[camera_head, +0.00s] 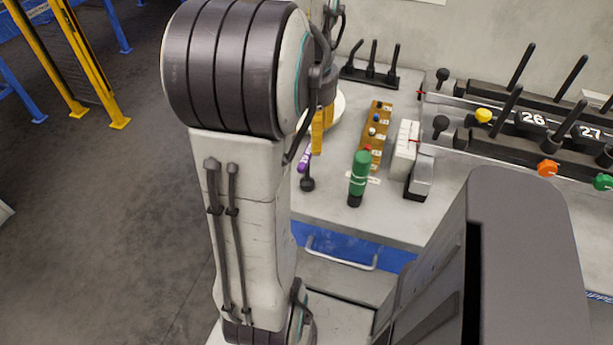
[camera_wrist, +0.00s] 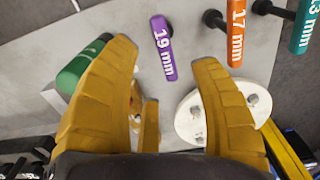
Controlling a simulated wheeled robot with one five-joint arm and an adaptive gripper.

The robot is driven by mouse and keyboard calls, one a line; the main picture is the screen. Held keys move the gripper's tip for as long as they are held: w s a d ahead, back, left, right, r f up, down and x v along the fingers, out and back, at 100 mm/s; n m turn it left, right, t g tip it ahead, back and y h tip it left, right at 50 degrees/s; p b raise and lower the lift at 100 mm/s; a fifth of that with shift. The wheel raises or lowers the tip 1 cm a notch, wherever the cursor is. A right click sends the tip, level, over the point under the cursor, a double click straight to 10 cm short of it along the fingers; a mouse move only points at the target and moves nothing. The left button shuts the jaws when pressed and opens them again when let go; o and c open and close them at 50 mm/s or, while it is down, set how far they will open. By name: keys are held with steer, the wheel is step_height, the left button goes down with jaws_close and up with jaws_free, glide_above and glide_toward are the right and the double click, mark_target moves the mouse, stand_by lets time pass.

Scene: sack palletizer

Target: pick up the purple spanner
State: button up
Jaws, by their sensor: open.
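The purple spanner, marked 19 mm, shows in the wrist view (camera_wrist: 163,48), ahead of and between my fingertips. In the head view its purple part (camera_head: 304,161) shows just right of my arm, over the grey worktop, with a dark end below it. In the head view a yellow finger (camera_head: 317,138) shows just above the spanner, and my arm hides the rest of the gripper.
A white round plate (camera_wrist: 190,118) lies nearby. A wooden button block (camera_head: 376,132) stands behind the bottle.

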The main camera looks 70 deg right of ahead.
mark_target(310, 153)
steer(key=shift+w+d+f+b, duration=0.1)
steer(key=shift+f+b, duration=0.25)
steer(key=shift+f, duration=3.05)
steer(key=shift+f, duration=0.25)
jaws_close()
